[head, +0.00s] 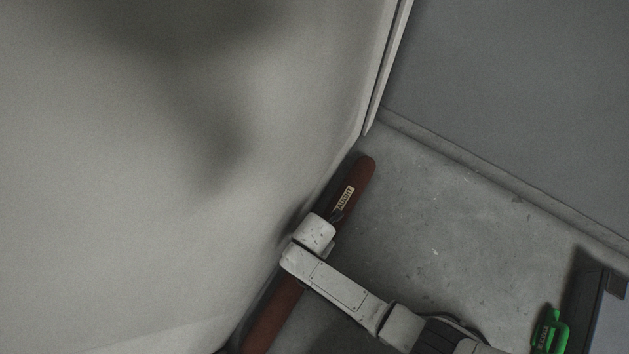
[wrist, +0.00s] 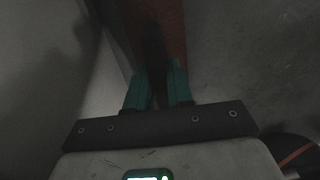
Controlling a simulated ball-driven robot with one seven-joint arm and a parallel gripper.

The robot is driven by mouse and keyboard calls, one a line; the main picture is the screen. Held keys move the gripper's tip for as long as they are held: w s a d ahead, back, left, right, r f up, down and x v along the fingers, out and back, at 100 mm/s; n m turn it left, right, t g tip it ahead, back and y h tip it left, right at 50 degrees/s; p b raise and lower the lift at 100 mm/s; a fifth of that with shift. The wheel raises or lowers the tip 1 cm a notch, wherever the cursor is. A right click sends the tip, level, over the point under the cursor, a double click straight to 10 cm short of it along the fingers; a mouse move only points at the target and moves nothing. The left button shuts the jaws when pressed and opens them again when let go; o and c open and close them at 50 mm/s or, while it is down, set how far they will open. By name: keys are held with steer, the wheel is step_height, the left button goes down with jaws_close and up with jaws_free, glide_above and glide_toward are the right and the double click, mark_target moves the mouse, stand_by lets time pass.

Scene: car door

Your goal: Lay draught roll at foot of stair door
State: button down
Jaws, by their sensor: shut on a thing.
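The draught roll (head: 366,173) is a long reddish-brown tube with a pale label reading partly "AUGHT". In the head view it lies along the foot of the large pale door panel (head: 170,180), close beside it. My gripper (head: 335,216) is over the roll near its label, and my wrist hides the roll's middle. In the wrist view my gripper's teal fingers (wrist: 158,88) are shut on the roll (wrist: 158,25), which runs away from me with the pale panel on its left. Whether the roll touches the panel along its whole length I cannot tell.
A pale post or frame edge (head: 386,65) stands beyond the roll's far end. A grey wall (head: 510,90) with a skirting (head: 500,175) is at the upper right. A dark box (head: 598,310) with a green object (head: 550,332) is at the lower right.

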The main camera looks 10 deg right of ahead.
steer(key=c, duration=1)
jaws_free()
step_height(320, 180, up, 12)
steer(key=p, duration=0.7)
